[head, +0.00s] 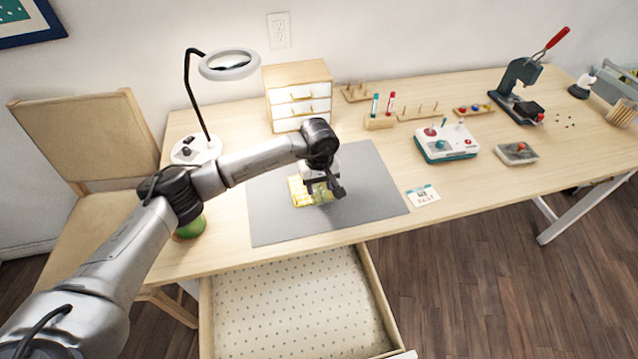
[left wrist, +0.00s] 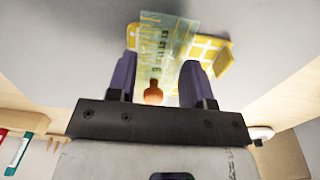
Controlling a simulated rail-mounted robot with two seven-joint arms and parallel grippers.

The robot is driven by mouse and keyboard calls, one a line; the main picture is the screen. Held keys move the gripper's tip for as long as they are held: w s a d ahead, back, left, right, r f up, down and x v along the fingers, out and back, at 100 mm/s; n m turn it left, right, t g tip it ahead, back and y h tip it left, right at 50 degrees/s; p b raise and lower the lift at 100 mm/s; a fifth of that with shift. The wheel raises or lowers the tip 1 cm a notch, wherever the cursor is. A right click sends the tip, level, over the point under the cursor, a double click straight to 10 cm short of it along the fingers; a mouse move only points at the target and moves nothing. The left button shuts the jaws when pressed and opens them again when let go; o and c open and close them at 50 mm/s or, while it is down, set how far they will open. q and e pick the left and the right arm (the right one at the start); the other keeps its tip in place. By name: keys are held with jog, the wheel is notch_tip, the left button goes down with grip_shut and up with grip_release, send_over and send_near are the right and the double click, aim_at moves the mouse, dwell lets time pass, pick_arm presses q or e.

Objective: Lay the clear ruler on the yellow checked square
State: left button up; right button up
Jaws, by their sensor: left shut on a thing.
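The yellow checked square (head: 297,192) lies on the grey mat, partly hidden by my left gripper (head: 326,188) in the head view. In the left wrist view the square (left wrist: 222,55) shows beyond the fingers. The clear ruler (left wrist: 160,42), greenish and see-through with dark marks, overlaps the square there. An orange-brown knob (left wrist: 153,93) shows between the fingers of my left gripper (left wrist: 156,85), which is shut on the ruler. I cannot tell whether the ruler touches the square or is held just above it. My right gripper is not in view.
The grey mat (head: 370,190) is clear around the square. A magnifier lamp (head: 195,150) and a small drawer cabinet (head: 299,95) stand behind. A white-and-teal device (head: 446,143) and a card (head: 422,195) are to the right. An open, dotted-lined drawer (head: 300,300) juts out in front.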

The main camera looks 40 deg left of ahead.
pick_arm(q)
jog(key=shift+f+b, duration=0.3)
jog(key=shift+f, duration=0.2)
dwell(0.4)
jog(key=shift+f, duration=0.15)
dwell(0.5)
jog(key=o, duration=1)
notch_tip(320, 180, up, 14)
jog(key=p, duration=0.3)
jog(key=shift+f+p, duration=0.1)
jog(key=shift+p, duration=0.2)
